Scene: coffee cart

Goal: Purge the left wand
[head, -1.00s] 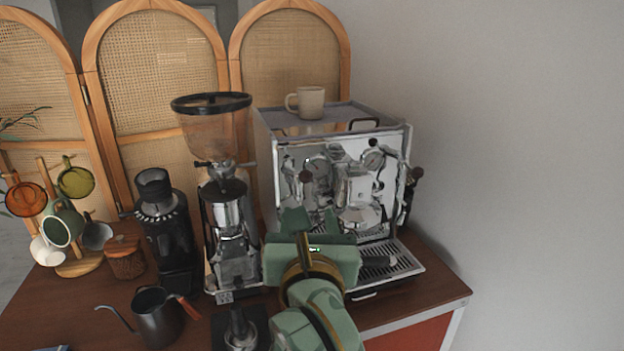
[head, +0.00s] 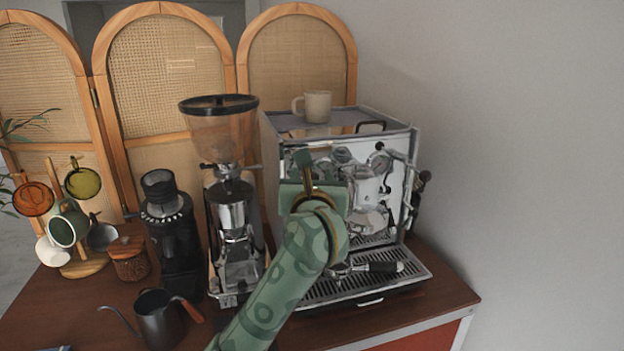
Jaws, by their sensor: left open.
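The espresso machine (head: 398,152) stands at the back right of the cart, with a chrome front, gauges and a drip tray (head: 405,283) below. My left gripper (head: 312,164) is open in front of the upper left of the machine's front. Its fingers point toward the machine, and I cannot tell whether they touch anything. The left wand and its knob are hidden behind my gripper and forearm. A dark knob (head: 425,176) shows at the machine's right side. My right gripper is not in view.
A beige mug (head: 318,106) stands on the machine. The tall grinder (head: 232,215), smaller black grinder (head: 172,235), kettle (head: 158,318), wooden-lidded jar (head: 129,259) and mug tree (head: 85,268) stand left. The cart's right front corner is clear.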

